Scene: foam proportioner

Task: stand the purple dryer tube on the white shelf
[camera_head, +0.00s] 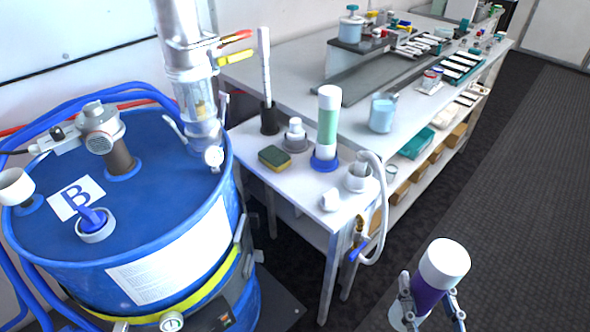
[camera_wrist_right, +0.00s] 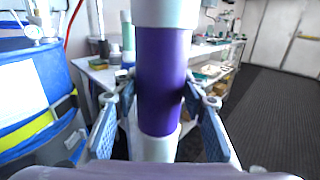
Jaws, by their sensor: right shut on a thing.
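The purple dryer tube (camera_head: 429,290) has white end caps and is at the lower right of the head view. My right gripper (camera_head: 432,306) is shut on its purple body and holds it nearly upright over the floor. In the right wrist view the tube (camera_wrist_right: 161,80) stands between the fingers of the gripper (camera_wrist_right: 160,112). A green tube with a white top (camera_head: 327,125) stands there in a blue base. My left gripper is out of view.
On the shelf are a sponge (camera_head: 274,158), a white stoppered bottle (camera_head: 295,135), a dark holder (camera_head: 269,118) and a white hose (camera_head: 378,205) hanging over the right edge. A blue drum (camera_head: 140,170) stands at left. The dark floor (camera_head: 500,220) at right is clear.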

